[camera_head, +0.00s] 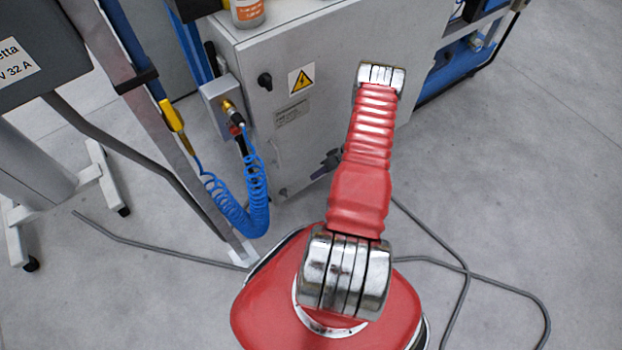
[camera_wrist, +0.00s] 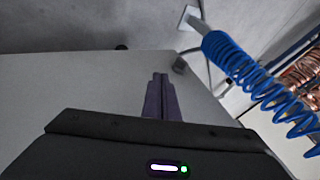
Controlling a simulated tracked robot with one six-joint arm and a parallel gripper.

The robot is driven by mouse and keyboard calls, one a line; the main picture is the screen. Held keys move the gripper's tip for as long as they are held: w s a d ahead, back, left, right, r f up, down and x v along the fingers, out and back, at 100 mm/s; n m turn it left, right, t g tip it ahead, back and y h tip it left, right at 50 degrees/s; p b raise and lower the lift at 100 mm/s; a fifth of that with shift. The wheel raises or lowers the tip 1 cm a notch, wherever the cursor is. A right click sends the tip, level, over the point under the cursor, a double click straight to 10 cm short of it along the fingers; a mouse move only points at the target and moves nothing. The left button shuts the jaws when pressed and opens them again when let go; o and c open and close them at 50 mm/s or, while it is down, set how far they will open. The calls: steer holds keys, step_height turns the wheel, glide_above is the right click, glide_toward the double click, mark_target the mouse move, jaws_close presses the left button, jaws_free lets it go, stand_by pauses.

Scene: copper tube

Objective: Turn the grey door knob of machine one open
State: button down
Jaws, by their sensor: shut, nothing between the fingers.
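The grey cabinet (camera_head: 330,60) of the machine stands ahead of my arm in the head view. A dark knob (camera_head: 265,81) sits high on its left part, left of a yellow warning sign. A smaller grey fitting (camera_head: 283,192) sits low near the same edge. I cannot tell which is the task's knob. My gripper (camera_wrist: 160,76) is shut and empty in the wrist view, pointing along a pale panel. A small grey block (camera_wrist: 180,65) shows just beyond and right of its tips, apart from them in the picture. In the head view my arm hides most of the gripper.
A blue coiled hose (camera_head: 240,205) hangs left of the cabinet and shows right of my gripper in the wrist view (camera_wrist: 235,60). A grey cable (camera_head: 465,265) lies on the floor. A can (camera_head: 248,12) stands on the cabinet. Open floor lies to the right.

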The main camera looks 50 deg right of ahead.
steer(key=shift+s+d+r, duration=0.15)
steer(key=shift+r, duration=0.05)
steer(key=c, duration=2.5)
jaws_free()
